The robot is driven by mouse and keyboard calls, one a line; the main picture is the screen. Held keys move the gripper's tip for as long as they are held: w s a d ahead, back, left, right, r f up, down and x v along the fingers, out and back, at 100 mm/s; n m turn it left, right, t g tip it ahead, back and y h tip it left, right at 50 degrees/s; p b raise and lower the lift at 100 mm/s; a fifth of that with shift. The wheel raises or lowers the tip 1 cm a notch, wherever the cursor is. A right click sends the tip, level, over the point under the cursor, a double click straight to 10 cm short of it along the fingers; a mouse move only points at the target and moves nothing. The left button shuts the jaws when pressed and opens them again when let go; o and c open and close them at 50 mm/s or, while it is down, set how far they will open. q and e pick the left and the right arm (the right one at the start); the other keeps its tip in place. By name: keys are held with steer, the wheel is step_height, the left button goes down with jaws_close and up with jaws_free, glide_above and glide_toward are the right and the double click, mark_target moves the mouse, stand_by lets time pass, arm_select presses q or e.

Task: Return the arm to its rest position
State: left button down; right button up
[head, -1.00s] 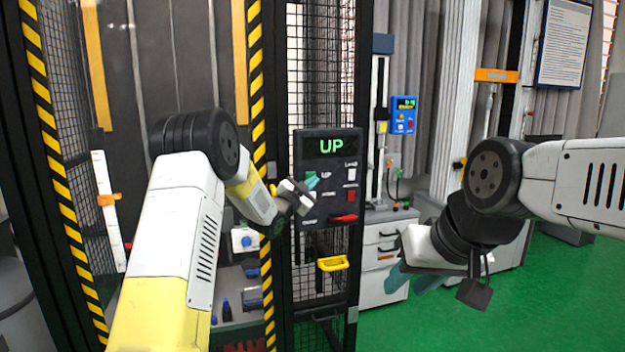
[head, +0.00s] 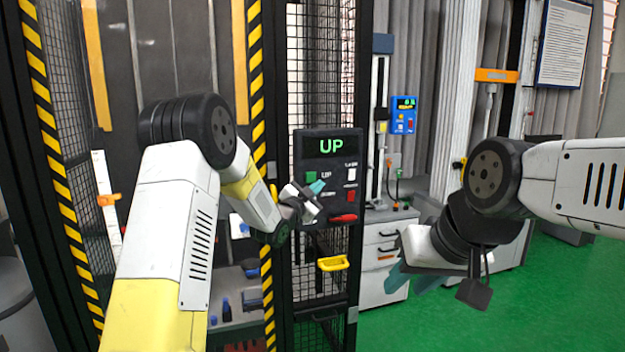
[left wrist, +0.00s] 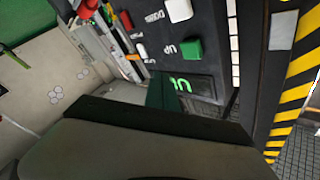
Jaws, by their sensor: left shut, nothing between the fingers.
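My left gripper (head: 315,189) is shut and empty, in front of the control panel (head: 312,214) of the drop tower. Its teal fingertips are just below the green UP button (head: 310,177); I cannot tell how far they are from the panel face. The panel display (head: 331,146) reads "UP" in green. In the left wrist view the green button (left wrist: 191,49) and a white button (left wrist: 178,10) show clear. My right gripper (head: 412,277) hangs at the right with teal fingers; its opening is unclear.
A yellow handle (head: 332,264) sits on the cage door below the panel. The black cage frame with striped yellow-black posts (head: 257,100) stands around my left arm. A white drawer cabinet (head: 383,250) stands behind. Green floor (head: 500,310) at the right is clear.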

arm_select(q)
steer(key=s+a+r+n+g+y, duration=0.2)
steer(key=s+a+r+n+y, duration=0.15)
steer(key=s+a, duration=0.35)
steer(key=s+a+r+n+g+y, duration=0.25)
steer(key=s+a+n, duration=0.2)
steer(key=s, duration=0.45)
steer(key=s+a+f+n+g, duration=0.1)
steer(key=s+f+n+g, duration=0.1)
steer(key=s, duration=1.2)
steer(key=s+a+f+n+g, duration=0.1)
steer(key=s+f+g, duration=0.3)
steer(key=s, duration=1.1)
steer(key=shift+a+f+n+g+y, duration=0.2)
steer(key=shift+f+n+g+y, duration=0.15)
steer(key=shift+f+n, duration=0.25)
steer(key=shift+r, duration=0.1)
